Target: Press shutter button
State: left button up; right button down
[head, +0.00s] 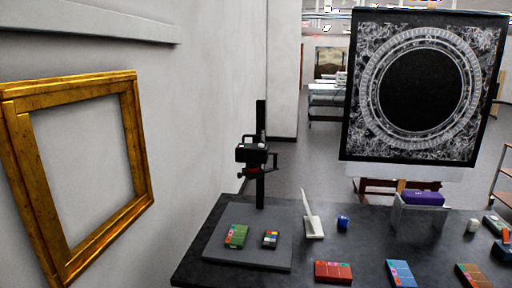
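A black camera (252,154) is mounted on a dark vertical post (261,190) that rises at the back of a grey base board (247,253). A small red part (253,170) shows just below the camera body. The shutter button is too small to make out. Neither of my grippers is in the head view.
The dark table (355,240) carries a white stand with a pale upright tool (309,216), a blue jar (342,222), a purple block on a clear stand (422,198) and several small boxes, one red (333,271). A gilt frame (138,150) hangs on the left wall. A black ornate panel (420,90) stands behind.

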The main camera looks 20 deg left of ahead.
pick_arm(q)
jog(key=shift+c, duration=0.5)
grip_shut()
dwell(1.5)
